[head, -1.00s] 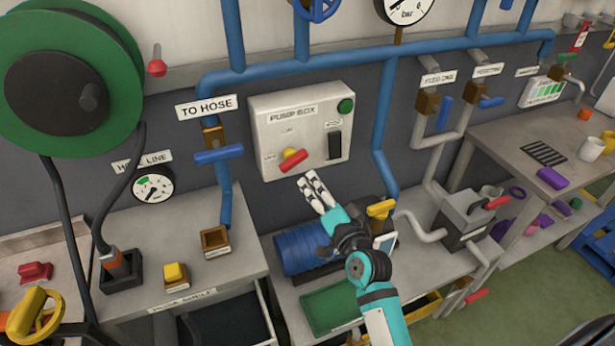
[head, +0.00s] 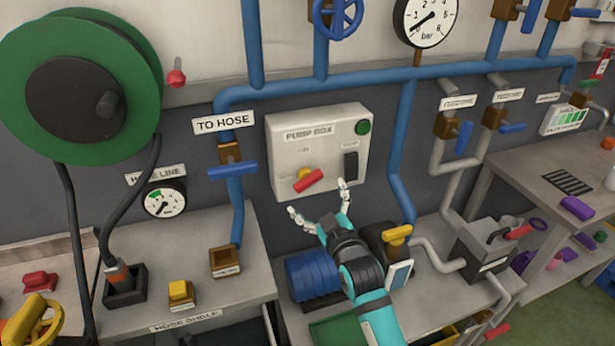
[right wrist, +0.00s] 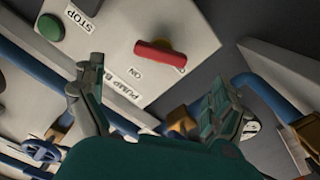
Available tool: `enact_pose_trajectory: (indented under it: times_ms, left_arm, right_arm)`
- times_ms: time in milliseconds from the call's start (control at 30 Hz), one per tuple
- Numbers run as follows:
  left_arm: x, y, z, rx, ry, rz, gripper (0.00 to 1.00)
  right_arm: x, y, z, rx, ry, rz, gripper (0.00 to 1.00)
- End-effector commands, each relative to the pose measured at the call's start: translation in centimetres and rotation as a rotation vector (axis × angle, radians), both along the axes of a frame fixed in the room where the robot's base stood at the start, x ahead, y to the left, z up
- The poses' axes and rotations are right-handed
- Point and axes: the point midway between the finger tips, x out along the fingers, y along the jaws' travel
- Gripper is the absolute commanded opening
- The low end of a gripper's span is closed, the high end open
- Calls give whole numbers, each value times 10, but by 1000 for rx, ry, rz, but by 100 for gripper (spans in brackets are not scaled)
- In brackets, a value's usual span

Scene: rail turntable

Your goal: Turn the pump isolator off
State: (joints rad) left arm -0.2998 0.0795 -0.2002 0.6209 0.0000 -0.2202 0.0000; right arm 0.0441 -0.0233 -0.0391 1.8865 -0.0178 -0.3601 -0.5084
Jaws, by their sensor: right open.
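The pump box (head: 330,150) is a pale panel on the grey wall. Its isolator has a red handle (head: 308,181) on a yellow hub, with a label above and another by its left side, too small to read in the head view. In the right wrist view the red handle (right wrist: 160,54) lies beside the word ON. My right gripper (head: 317,198) is open and empty just below the handle, its fingers spread to either side. In the right wrist view my right gripper (right wrist: 160,100) frames the handle, apart from it. My left gripper is out of view.
The box also bears a green button (head: 363,127) and a dark switch (head: 351,164). A blue valve lever (head: 232,169) is left of the box, and a blue pipe (head: 402,150) runs down to its right. A blue motor (head: 312,277) sits on the bench below.

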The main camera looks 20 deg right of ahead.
Motion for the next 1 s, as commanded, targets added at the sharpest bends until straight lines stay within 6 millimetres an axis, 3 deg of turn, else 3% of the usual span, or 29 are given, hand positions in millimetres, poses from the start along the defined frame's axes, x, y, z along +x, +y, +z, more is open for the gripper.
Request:
enact_pose_trajectory:
  times_ms: [200, 400, 833, 1000]
  left_arm:
    - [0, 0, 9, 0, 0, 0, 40]
    - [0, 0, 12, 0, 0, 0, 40]
    - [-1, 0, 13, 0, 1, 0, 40]
    - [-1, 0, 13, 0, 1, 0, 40]
  right_arm:
    - [47, 2, 2, 1, 0, 0, 100]
    - [72, 3, 0, 1, 1, 0, 100]
    - [81, 3, -1, 2, 0, 0, 99]
    - [81, 3, -1, 2, 0, 0, 76]
